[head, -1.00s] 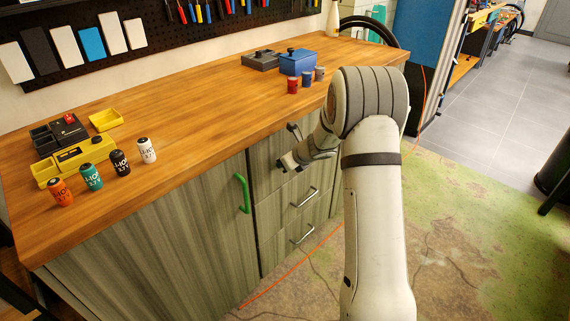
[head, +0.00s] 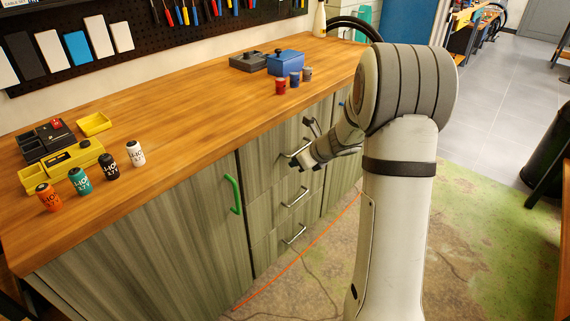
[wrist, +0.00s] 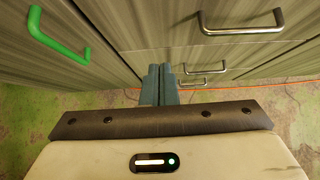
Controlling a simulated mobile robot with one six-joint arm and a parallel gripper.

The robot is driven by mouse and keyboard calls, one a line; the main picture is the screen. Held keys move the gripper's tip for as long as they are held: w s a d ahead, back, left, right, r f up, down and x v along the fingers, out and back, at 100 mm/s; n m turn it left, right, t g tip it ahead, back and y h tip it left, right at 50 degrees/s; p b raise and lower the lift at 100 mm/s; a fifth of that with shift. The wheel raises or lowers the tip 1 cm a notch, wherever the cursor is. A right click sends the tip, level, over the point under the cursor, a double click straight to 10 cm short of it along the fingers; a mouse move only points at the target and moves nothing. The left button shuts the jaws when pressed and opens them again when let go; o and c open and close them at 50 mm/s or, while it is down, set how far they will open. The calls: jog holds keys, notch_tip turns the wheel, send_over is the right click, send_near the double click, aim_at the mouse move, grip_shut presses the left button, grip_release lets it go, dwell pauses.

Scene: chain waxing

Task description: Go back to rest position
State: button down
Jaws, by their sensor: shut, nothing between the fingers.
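My gripper (wrist: 158,85) is shut and empty in the wrist view, its two dark fingers together and pointing down along the cabinet front. In the head view my gripper (head: 303,146) is in front of the upper drawers, below the counter edge. Whether it touches a drawer handle (head: 295,199) cannot be told from the head view. My arm is folded over at the right of the head view and hides part of the cabinet and floor.
The wooden counter (head: 180,105) holds several small cans, a yellow tray (head: 94,124), a blue box (head: 286,63) and a grey box (head: 249,61). A green handle (head: 234,195) and metal drawer handles stick out from the cabinet front. Open floor (head: 480,235) lies to the right.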

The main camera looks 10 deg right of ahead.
jog(key=s+a+r+n+g+p, duration=0.2)
jog(key=s+a+r+n+p, duration=0.15)
jog(key=s+r+n, duration=0.4)
jog(key=s+a+r+n+g+p, duration=0.15)
jog(key=s+a+r+n, duration=0.25)
jog(key=s+r+n, duration=0.4)
jog(key=s+d+r+n+h+p, duration=0.1)
jog(key=s+r+n+h+p, duration=0.1)
jog(key=s+n, duration=0.4)
jog(key=s+d+r+n+g+h+p, duration=0.1)
jog(key=s+r+n+h+p, duration=0.2)
jog(key=s+n, duration=0.4)
jog(key=shift+s+d+p, duration=0.4)
jog(key=shift+s+p, duration=0.05)
jog(key=shift+s, duration=2)
